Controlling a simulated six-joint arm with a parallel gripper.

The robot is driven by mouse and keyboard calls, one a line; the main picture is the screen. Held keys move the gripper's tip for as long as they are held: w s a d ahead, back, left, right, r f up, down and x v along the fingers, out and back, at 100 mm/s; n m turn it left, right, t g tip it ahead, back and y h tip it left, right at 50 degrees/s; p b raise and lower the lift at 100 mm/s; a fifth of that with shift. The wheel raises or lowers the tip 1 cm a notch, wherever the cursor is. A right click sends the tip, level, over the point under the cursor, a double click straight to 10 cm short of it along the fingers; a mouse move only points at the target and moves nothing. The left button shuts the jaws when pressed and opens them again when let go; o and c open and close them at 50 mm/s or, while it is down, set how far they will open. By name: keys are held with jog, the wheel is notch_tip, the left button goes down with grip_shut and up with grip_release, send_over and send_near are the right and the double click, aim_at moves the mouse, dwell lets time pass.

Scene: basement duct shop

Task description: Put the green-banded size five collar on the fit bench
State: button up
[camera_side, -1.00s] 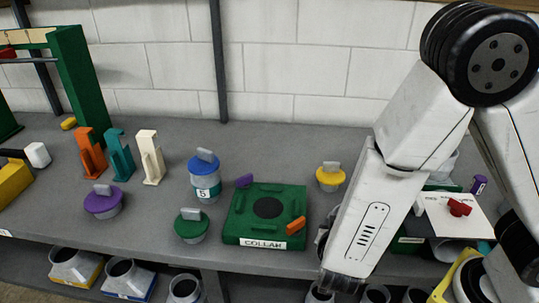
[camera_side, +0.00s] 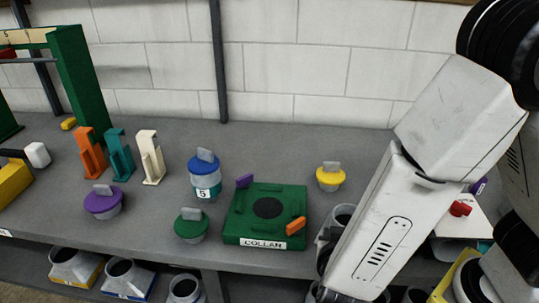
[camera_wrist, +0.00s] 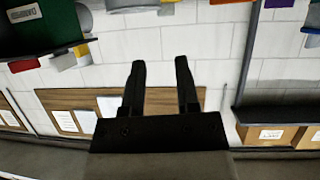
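The green block labelled COLLAR (camera_side: 290,205) sits at the bench's front middle, with a dark round pad and purple and orange tabs; I cannot tell whether it is the fit bench. A blue-lidded cylinder with a teal band and a "5" label (camera_side: 207,190) stands left of it. A grey round-mouthed piece (camera_side: 343,213) shows right of the block, partly behind my arm; its band and number are hidden. My gripper (camera_wrist: 161,78) is open and empty in the wrist view, fingers apart; in the side view its fingers cannot be made out.
Purple (camera_side: 102,203), green (camera_side: 191,226) and yellow (camera_side: 329,177) lidded pieces stand around the block. Orange, teal and white uprights (camera_side: 150,157) stand at left. Collars (camera_side: 68,264) sit on a lower shelf. A red-knobbed white panel (camera_side: 461,210) is at right. The back middle is clear.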

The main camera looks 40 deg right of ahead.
jog(key=w+n+y, duration=0.5)
jog(key=w+y, duration=0.4)
jog(key=y, duration=0.1)
jog(key=s+d+r+n+g, duration=0.1)
jog(key=s+d+n+g, duration=0.3)
jog(key=s+d, duration=0.3)
jog(key=d+g, duration=0.1)
jog(key=d, duration=0.2)
jog(key=shift+s+d+r+n+g, duration=0.2)
jog(key=shift+s+r+n+g, duration=0.1)
jog(key=shift+g, duration=0.1)
dwell(0.8)
